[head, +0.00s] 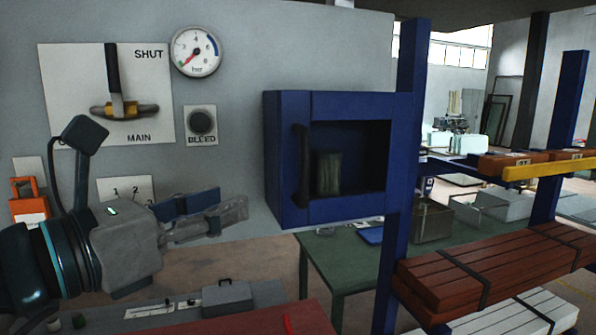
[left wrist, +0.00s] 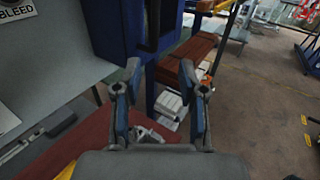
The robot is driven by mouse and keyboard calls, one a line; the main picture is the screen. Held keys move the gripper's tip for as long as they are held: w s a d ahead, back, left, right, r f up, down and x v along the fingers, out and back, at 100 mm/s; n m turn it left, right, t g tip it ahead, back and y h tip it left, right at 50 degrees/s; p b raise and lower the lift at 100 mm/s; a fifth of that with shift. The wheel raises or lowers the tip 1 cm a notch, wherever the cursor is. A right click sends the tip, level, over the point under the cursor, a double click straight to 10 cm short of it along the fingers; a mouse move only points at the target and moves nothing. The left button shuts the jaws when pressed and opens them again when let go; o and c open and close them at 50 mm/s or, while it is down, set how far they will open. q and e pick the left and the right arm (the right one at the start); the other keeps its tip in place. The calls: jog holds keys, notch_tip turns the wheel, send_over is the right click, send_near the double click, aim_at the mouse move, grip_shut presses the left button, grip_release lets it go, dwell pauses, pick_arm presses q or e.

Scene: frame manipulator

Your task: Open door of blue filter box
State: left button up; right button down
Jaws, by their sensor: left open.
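The blue filter box (head: 290,215) is mounted on the grey wall panel. Its door (head: 350,103) looks shut, with a dark vertical handle (head: 302,165) on its left side. A grey-green cylinder (head: 328,173) shows through the door's window. My left gripper (head: 235,212) is open and empty, to the left of the box and a little below the handle, apart from it. In the left wrist view the open fingers (left wrist: 160,82) point toward the lower part of the box (left wrist: 112,28); the dark handle (left wrist: 153,22) shows beyond them. My right gripper is not in view.
On the panel are a gauge (head: 196,52), a MAIN valve lever (head: 113,80) and a BLEED knob (head: 202,122). A blue post (head: 408,130) stands right of the box, with a rack of red-brown bars (head: 490,265). A green table (head: 345,262) is below.

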aim_at(301, 171)
pick_arm(q)
jog(key=shift+y, duration=0.3)
jog(key=p+x, duration=0.1)
jog(key=x, duration=0.5)
jog(key=p+x, duration=0.2)
jog(key=x, duration=0.3)
jog(key=p+x, duration=0.2)
jog(key=x, duration=0.4)
jog(key=shift+w+d+r, duration=0.2)
jog(key=shift+r, duration=0.2)
jog(key=shift+d, duration=0.25)
jog(key=shift+a, duration=0.9)
jog(key=c, duration=0.4)
jog(key=shift+a, duration=0.25)
grip_shut()
jog(key=shift+s+d+r, duration=0.1)
jog(key=shift+s+d, duration=0.05)
jog(key=shift+d, duration=0.15)
